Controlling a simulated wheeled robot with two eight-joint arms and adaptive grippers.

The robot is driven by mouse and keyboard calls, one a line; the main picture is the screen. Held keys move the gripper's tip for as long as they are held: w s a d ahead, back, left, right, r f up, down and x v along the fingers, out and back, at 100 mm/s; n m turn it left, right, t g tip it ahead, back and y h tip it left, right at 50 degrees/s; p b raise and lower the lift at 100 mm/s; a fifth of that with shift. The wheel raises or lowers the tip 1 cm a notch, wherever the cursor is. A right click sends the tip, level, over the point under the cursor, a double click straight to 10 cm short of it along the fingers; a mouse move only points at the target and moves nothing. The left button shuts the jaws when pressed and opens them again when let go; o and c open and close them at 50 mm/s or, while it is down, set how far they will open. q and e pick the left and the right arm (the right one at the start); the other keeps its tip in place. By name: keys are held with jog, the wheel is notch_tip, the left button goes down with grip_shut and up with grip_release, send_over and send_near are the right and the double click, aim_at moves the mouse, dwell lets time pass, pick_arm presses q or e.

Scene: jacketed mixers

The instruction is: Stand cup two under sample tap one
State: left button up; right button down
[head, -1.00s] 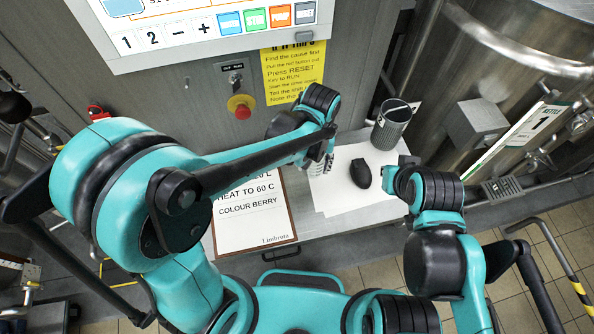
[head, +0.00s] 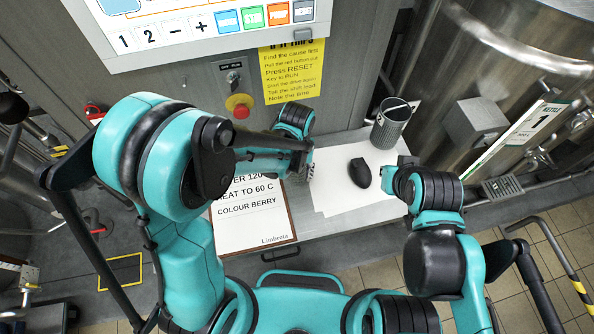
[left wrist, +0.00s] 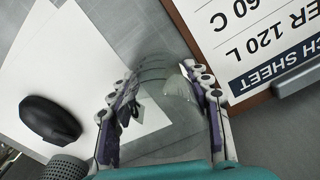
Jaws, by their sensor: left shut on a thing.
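My left gripper (head: 301,166) is over the bench, between the white paper and the batch sheet, mostly behind my own forearm in the head view. In the left wrist view its two fingers (left wrist: 163,118) are shut on a clear see-through cup (left wrist: 165,75), one finger on each side. I cannot read a number on the cup, nor tell whether it is lifted off the bench. A sign with a 1 (head: 538,122) is on the steel kettle at right. A small metal fitting (head: 541,158) is below it; I cannot tell whether it is sample tap one. My right gripper (head: 388,180) is near the bench's right edge, its jaws unclear.
A black mouse (head: 360,172) lies on white paper (head: 345,198). A grey mesh pot (head: 391,126) stands behind it. The batch sheet board (head: 250,228) lies at left. A red stop button (head: 239,106) is on the panel. A small grate (head: 502,188) is below the kettle.

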pick_arm(q)
jog(key=o, duration=1.1)
jog(key=shift+f, duration=0.1)
